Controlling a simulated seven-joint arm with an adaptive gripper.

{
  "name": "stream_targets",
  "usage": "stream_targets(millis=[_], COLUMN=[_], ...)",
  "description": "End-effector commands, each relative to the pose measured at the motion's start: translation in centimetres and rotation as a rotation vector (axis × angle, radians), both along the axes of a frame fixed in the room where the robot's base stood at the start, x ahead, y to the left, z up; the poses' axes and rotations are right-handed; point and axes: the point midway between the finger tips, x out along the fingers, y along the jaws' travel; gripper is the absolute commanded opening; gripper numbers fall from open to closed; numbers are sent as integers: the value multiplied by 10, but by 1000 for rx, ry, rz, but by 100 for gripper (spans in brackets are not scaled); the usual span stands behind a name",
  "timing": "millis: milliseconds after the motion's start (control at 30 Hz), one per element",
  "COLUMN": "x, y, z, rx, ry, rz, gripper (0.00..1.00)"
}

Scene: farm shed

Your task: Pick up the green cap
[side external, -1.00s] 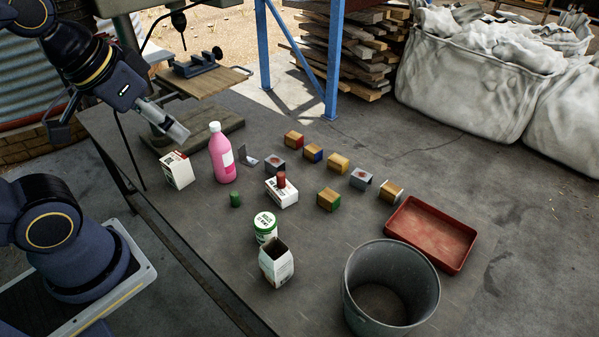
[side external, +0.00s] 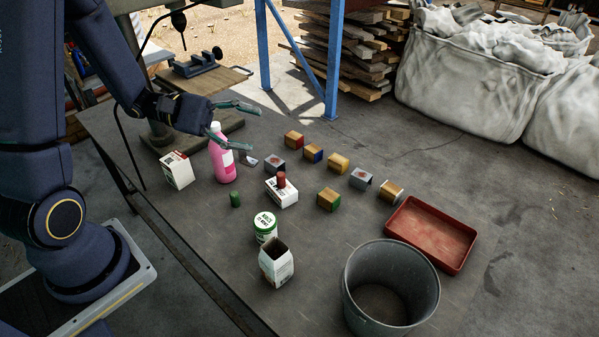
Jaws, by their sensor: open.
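The green cap (side external: 235,199) is a small dark green cylinder standing on the grey table (side external: 310,240), below the pink bottle (side external: 222,160) in the picture. My gripper (side external: 256,127) is open and empty, with its two fingers spread and pointing right. It is above the table near the top of the pink bottle, up and to the right of the green cap and well apart from it. One finger overlaps the bottle in the picture; I cannot tell whether they touch.
White boxes (side external: 178,170) stand left and centre; one carries a red cylinder (side external: 281,180). Several small blocks (side external: 338,163), a red tray (side external: 431,233) and a metal bucket (side external: 391,290) lie to the right.

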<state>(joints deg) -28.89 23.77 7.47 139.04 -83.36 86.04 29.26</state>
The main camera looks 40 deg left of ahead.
Motion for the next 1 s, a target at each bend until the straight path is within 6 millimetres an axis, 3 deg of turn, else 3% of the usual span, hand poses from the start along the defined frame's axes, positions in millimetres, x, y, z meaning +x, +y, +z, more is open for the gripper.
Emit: stream_targets(millis=[100, 167, 300, 400, 533, 700, 833, 1000], x=[19, 19, -8, -43, -84, -108, -95, -57], y=[63, 94, 156, 177, 176, 169, 171, 167], z=[-53, -84, -165, -219, -267, -290, -295, -310], rx=[-153, -215, -335, -412, -498, -570, -573, -571], ry=[110, 166, 314, 434, 567, 640, 632, 632], rz=[292, 437, 761, 938, 1059, 1125, 1132, 1127], gripper=[58, 58, 58, 58, 58, 58, 58, 58])
